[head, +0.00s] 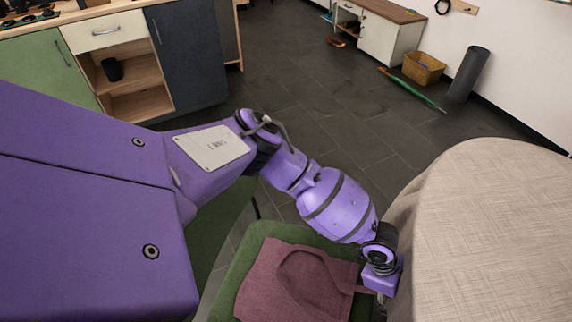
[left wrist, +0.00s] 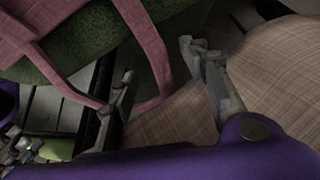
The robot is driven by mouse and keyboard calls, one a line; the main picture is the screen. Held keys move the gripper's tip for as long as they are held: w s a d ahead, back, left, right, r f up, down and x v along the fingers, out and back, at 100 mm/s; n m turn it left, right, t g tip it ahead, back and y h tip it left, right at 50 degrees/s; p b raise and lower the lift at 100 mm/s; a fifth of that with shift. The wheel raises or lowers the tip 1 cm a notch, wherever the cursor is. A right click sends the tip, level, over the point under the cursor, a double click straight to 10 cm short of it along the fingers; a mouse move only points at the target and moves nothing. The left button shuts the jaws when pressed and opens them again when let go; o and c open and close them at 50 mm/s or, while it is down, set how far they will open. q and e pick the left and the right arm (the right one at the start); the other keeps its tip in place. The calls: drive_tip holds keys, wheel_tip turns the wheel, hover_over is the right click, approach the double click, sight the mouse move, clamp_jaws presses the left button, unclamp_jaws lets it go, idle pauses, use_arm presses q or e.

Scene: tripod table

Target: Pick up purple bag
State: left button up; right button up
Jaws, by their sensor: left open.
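The purple bag (head: 285,280), a mauve cloth bag, lies flat on a green chair cushion (head: 232,275) at the bottom of the head view. Its handle strap reaches right, past the cushion edge. In the left wrist view a corner of the bag (left wrist: 18,35) shows at the upper left, and its strap (left wrist: 152,45) loops down. My left gripper (head: 383,298) is at the right side of the cushion, beside the strap; its fingertips are partly hidden. In the left wrist view the gripper (left wrist: 157,60) is open, with part of the strap showing between the fingers. Contact cannot be told.
A table with a beige cloth (head: 490,230) stands close on the right, beside my left gripper. Cabinets (head: 185,55) line the upper left. A basket (head: 423,69) and a dark cylinder (head: 468,75) stand at the far wall.

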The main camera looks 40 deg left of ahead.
use_arm(q)
clamp_jaws()
idle(0.4)
drive_tip(key=shift+a+r, duration=0.35)
drive_tip(key=shift+r, duration=0.1)
drive_tip(key=s+a+r, duration=0.1)
drive_tip(key=a+r, duration=0.2)
drive_tip(key=a, duration=0.3)
drive_tip(key=s+a+r+p, duration=0.1)
drive_tip(key=a+r, duration=0.3)
drive_tip(key=a, duration=0.3)
drive_tip(key=shift+s, duration=0.2)
